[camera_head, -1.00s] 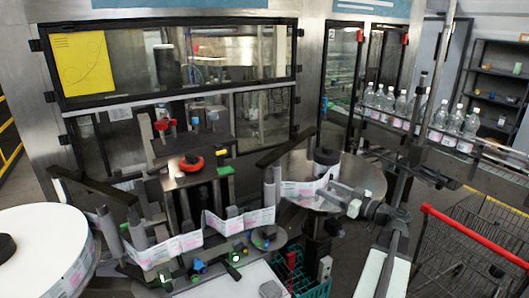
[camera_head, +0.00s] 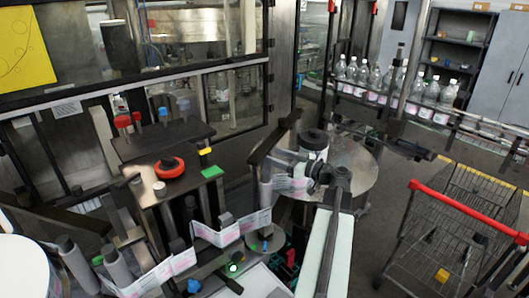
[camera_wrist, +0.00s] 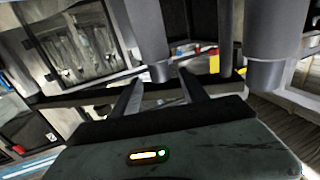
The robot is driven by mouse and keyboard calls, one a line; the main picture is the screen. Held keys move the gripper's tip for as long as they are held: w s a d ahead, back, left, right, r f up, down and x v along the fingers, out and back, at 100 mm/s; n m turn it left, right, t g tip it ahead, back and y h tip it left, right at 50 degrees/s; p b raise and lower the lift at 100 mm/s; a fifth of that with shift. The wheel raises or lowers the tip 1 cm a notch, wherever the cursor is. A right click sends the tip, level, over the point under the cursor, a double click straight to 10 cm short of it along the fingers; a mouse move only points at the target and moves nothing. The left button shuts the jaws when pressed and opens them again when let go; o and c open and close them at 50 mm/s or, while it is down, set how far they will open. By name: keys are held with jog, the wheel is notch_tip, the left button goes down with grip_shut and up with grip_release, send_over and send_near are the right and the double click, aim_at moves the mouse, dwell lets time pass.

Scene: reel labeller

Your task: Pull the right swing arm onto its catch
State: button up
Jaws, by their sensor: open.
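The right swing arm (camera_head: 278,134) is a dark bar on the right side of the labeller, with a grey roller (camera_head: 265,192) below its near end and the label web passing by it. My gripper (camera_head: 284,156) reaches left to just beside the swing arm, close to its near end. In the wrist view my two fingers (camera_wrist: 160,90) are apart, with nothing held between them. Large grey cylinders (camera_wrist: 226,40) stand just ahead of them, and a dark bar crosses behind. I cannot tell whether a finger touches the arm. The catch is not identifiable.
A round metal plate (camera_head: 355,172) with a dark-topped reel (camera_head: 313,142) lies right of the swing arm, behind my arm. A red-handled trolley (camera_head: 450,205) stands at the right. Bottles (camera_head: 395,85) line a conveyor behind.

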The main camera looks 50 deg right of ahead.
jog(key=w, duration=0.4)
jog(key=shift+w+a, duration=0.25)
jog(key=shift+a, duration=0.05)
jog(key=shift+c, duration=0.3)
grip_shut()
dwell(0.6)
